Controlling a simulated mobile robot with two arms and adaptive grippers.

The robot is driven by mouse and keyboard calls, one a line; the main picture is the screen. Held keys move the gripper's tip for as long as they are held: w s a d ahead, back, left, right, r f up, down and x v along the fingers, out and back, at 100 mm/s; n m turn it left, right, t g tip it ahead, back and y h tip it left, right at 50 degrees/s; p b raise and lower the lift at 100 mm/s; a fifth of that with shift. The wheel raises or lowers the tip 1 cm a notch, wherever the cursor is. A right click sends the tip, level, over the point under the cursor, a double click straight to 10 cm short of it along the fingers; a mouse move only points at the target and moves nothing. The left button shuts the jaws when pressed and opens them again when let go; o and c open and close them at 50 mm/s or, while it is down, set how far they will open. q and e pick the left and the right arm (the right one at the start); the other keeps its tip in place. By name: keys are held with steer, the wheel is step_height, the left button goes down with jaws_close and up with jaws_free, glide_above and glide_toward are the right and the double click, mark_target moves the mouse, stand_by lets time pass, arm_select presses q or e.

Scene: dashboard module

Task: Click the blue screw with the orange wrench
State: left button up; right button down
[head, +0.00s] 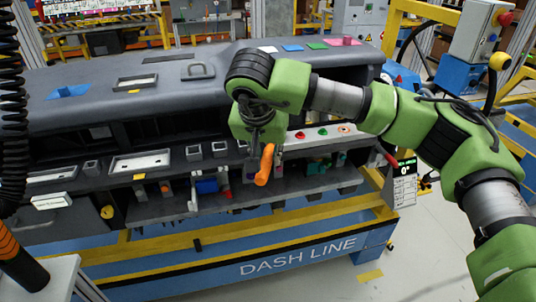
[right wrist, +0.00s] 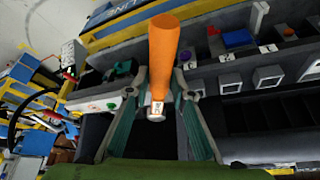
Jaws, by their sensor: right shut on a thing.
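My right gripper (head: 262,148) hangs in front of the dark grey dashboard (head: 110,88), pointing down over its shelf. It is shut on the orange wrench (head: 265,165), whose orange part sticks out below the fingers. In the right wrist view the orange wrench (right wrist: 163,50) stands between the two fingers of the right gripper (right wrist: 161,88), with a small white labelled end towards the palm. I cannot make out a blue screw for certain. A blue piece (head: 68,91) sits on the dashboard top at the left. My left gripper is not in view.
A lower shelf (head: 150,212) holds several small parts, including a blue-violet block (head: 207,186). A white panel with red and green buttons (head: 312,134) is right of the gripper. Coloured pads (head: 317,45) lie on top. A black coiled cable (head: 12,110) hangs at the left.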

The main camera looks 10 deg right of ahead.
steer(key=shift+w+a+m, duration=0.3)
steer(key=shift+a+m, duration=0.3)
stand_by(1.4)
steer(key=shift+s+d+n, duration=0.2)
steer(key=shift+d+n, duration=0.2)
steer(key=shift+d, duration=0.05)
steer(key=shift+r, duration=0.15)
